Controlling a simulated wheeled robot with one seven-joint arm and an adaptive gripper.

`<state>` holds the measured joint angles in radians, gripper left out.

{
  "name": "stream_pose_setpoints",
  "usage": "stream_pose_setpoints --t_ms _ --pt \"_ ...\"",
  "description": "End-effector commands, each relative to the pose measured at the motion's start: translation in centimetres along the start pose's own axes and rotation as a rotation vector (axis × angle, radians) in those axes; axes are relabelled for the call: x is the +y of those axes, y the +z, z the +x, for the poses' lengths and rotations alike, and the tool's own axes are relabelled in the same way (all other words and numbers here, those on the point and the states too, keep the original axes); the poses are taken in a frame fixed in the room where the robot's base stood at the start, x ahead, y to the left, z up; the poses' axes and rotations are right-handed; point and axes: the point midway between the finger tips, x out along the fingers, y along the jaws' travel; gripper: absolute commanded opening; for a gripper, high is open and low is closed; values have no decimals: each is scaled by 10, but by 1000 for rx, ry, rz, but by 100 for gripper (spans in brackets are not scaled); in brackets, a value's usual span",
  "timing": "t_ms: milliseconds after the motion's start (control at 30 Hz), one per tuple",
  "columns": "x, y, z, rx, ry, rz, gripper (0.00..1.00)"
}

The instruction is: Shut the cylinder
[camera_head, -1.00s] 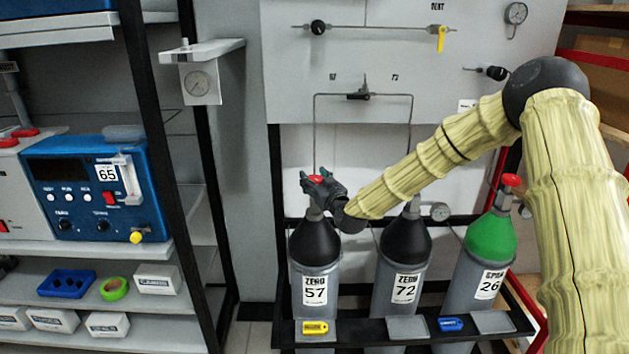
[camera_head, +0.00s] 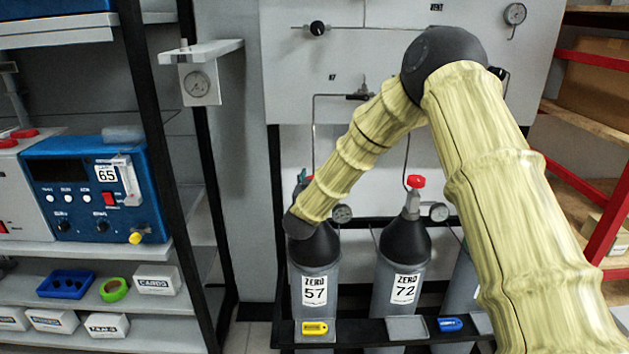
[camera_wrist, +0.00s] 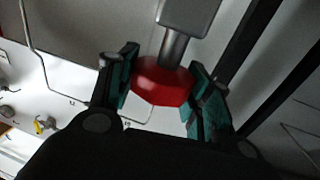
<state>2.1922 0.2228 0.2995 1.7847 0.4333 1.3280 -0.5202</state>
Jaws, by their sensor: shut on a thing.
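The gas cylinder labelled ZERO 57 (camera_head: 314,270) stands upright in the rack, grey with a black shoulder. My forearm hides its valve in the head view. In the wrist view its red valve knob (camera_wrist: 162,82) sits between my teal-padded fingers, with the grey stem (camera_wrist: 174,48) beyond it. My gripper (camera_wrist: 165,76) is shut on this knob. In the head view only a small dark part of my gripper (camera_head: 302,182) shows above the cylinder.
Cylinder ZERO 72 (camera_head: 402,275) with a red knob (camera_head: 415,181) and gauge (camera_head: 439,212) stands to the right. A third cylinder (camera_head: 463,285) is mostly behind my arm. Yellow (camera_head: 314,328) and blue (camera_head: 450,324) tags lie on the rack's front ledge. A panel with thin pipes is behind.

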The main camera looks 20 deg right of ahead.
Motion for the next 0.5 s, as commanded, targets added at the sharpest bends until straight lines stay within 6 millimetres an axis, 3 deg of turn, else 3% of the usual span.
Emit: stream_pose_setpoints --t_ms 500 --pt "1 0 0 0 41 1 26"
